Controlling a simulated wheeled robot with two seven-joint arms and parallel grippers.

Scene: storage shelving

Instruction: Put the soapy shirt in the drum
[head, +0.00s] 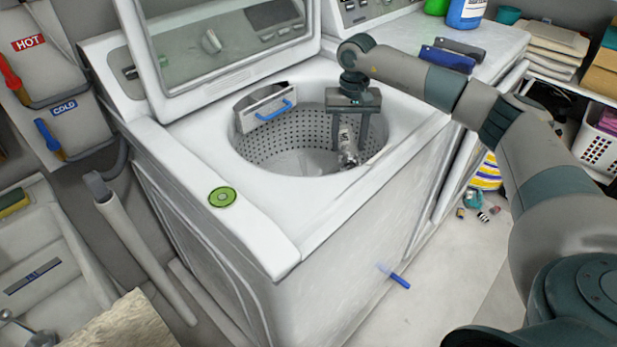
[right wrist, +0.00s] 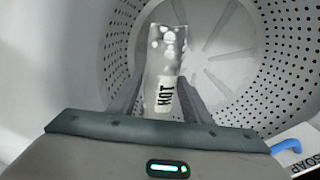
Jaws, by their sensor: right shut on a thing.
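The soapy shirt (head: 347,147) is a small pale piece with white suds spots. In the right wrist view the shirt (right wrist: 163,62) has a white patch lettered HOT. My right gripper (head: 349,140) is shut on it, fingers pointing down into the drum opening. The perforated metal drum (head: 270,148) sits inside the white top-loading washer (head: 225,150), its lid (head: 215,50) raised. In the right wrist view the drum (right wrist: 245,50) surrounds the shirt, which hangs above the finned bottom. The shirt's distance from the bottom cannot be told. My left gripper is not in view.
A soap drawer (head: 265,108) with a blue handle sits at the drum's back left rim. A green round button (head: 222,197) is on the washer's left top edge. A blue handle (head: 400,281) sticks out of the front. A second machine (head: 480,38) stands at the right.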

